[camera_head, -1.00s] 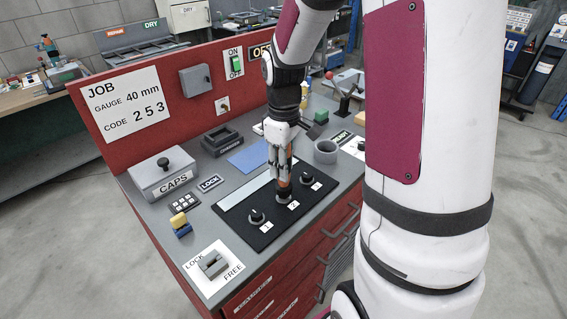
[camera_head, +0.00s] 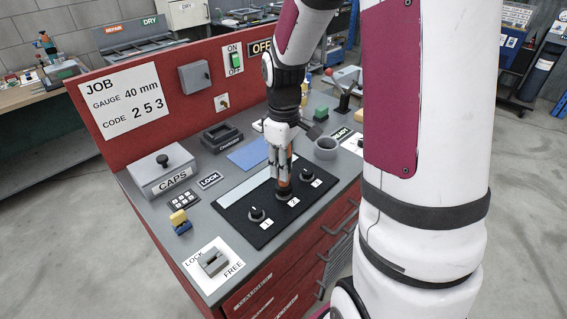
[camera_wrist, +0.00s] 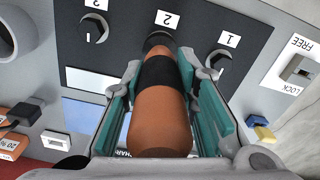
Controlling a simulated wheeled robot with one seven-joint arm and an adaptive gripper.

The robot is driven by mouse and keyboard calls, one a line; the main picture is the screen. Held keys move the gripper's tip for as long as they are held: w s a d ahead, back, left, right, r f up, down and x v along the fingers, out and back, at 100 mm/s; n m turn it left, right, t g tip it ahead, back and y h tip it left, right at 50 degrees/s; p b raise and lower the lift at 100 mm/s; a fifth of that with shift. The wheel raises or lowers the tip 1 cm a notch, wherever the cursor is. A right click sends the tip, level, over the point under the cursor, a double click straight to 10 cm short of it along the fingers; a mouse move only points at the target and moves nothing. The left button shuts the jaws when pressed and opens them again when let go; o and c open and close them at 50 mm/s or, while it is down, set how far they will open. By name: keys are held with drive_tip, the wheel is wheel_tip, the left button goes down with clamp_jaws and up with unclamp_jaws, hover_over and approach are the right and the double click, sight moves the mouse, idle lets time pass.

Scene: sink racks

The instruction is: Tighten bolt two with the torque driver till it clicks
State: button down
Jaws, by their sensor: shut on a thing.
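My gripper (camera_head: 281,172) points down over the black bolt plate (camera_head: 243,221). It is shut on the torque driver, whose orange handle with a black band (camera_wrist: 160,110) fills the middle of the wrist view. The driver's dark tip stands at bolt two, beside the label "2" (camera_wrist: 167,18), and hides that bolt; I cannot tell how well it is seated. Bolt one (camera_head: 256,214) stands free at the near left of the plate, and bolt three (camera_head: 305,175) at the far right. Both also show in the wrist view, bolt one (camera_wrist: 219,60) and bolt three (camera_wrist: 92,28).
A grey cup (camera_head: 326,149) stands just right of the plate. The CAPS box (camera_head: 163,177), a keypad (camera_head: 184,199) and a lock switch (camera_head: 212,262) are at left. A red panel (camera_head: 160,85) rises behind the bench. My arm hides part of the right side.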

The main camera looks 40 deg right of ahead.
drive_tip(key=shift+s+f, duration=0.1)
drive_tip(key=shift+f, duration=0.55)
idle(2.9)
drive_tip(key=shift+r, duration=0.15)
drive_tip(key=shift+r+p, duration=1.35)
drive_tip(key=shift+r, duration=1.1)
